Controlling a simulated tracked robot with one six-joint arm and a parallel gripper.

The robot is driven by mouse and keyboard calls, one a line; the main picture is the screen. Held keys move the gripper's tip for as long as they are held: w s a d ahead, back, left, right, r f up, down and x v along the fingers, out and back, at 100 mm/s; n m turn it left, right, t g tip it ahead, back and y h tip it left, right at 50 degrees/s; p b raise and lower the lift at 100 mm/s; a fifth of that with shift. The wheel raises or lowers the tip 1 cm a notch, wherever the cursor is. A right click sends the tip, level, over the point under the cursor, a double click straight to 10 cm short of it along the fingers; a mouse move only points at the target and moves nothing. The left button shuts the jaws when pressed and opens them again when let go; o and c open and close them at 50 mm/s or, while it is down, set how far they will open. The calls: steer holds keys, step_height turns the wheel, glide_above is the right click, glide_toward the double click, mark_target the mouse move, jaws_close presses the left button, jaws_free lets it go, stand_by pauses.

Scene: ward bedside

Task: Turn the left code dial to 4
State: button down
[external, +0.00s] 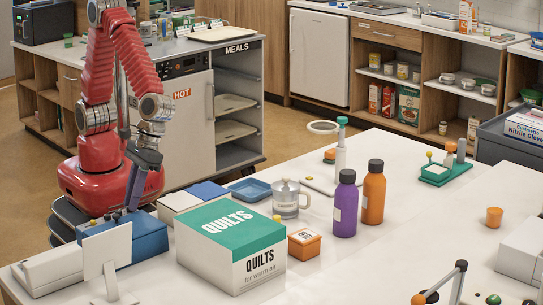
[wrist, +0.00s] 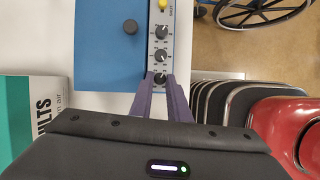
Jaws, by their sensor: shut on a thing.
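The blue code box (wrist: 105,40) lies at the top of the wrist view, with a grey panel along its right edge. On the panel are three dark dials in a row: a far dial (wrist: 162,32), a middle dial (wrist: 162,56) and a near end dial (wrist: 160,77). My gripper (wrist: 160,84) is shut on the near end dial, one finger on each side. The fingers partly hide this dial, and I cannot read its setting. In the external view my gripper (external: 132,206) reaches down to the blue box (external: 150,238).
A yellow button (wrist: 163,4) sits at the panel's far end, and a black knob (wrist: 130,26) on the blue top. The QUILTS box (external: 232,245) stands close to the right of the blue box in the external view. A white upright plate (external: 107,250) stands in front.

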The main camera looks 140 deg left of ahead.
steer(key=shift+w+m, duration=0.1)
steer(key=shift+m, duration=0.4)
steer(key=c, duration=2)
jaws_free()
steer(key=n, duration=0.2)
steer(key=n+t, duration=0.1)
steer(key=n, duration=0.2)
steer(key=shift+s+n+t, duration=0.3)
steer(key=shift+n+t, duration=0.1)
steer(key=shift+s+d+n+t+y, duration=0.15)
steer(key=shift+n+t+y, duration=0.35)
steer(key=shift+n, duration=1.1)
steer(key=shift+s+n+t, duration=0.15)
steer(key=shift+n+t, duration=0.35)
steer(key=shift+n, duration=0.8)
